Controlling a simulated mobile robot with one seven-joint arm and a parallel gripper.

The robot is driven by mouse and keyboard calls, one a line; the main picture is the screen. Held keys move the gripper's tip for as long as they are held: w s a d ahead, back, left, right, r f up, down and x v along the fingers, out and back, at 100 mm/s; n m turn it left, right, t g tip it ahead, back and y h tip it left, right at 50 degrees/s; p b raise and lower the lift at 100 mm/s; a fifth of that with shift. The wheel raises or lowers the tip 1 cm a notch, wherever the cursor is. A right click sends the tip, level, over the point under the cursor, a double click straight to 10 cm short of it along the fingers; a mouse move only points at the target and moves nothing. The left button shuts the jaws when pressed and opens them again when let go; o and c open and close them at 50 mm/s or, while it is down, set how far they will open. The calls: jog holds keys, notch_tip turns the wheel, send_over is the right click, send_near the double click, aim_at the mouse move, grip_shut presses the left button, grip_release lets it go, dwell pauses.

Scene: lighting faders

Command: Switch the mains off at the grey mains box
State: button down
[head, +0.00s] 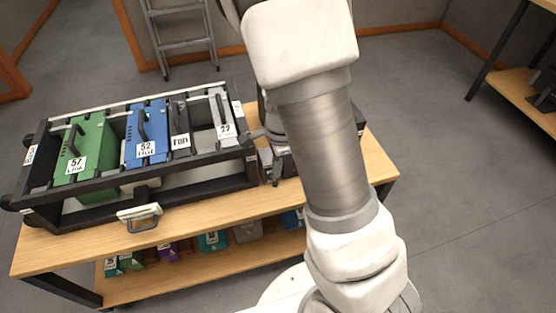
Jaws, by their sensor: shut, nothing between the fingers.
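My arm crosses the middle of the head view, and my gripper (275,181) is at its far end, just right of the black rack (205,163). The gripper is shut and empty, its fingers pointing down beside the rack's right end. Dark and grey parts show around it, partly covered by my arm. I cannot clearly make out the grey mains box or its switch, nor whether the gripper touches anything.
The rack stands on a wooden bench (190,220) and holds a green module (88,140), a blue module (147,122) and narrower grey ones. Several coloured modules lie on the lower shelf (190,277). A ladder (182,40) stands behind. Open floor lies to the right.

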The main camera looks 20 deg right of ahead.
aim_at(275, 183)
jog(key=shift+a+f+b, duration=0.1)
jog(key=shift+f+b, duration=0.6)
jog(key=shift+f, duration=1.25)
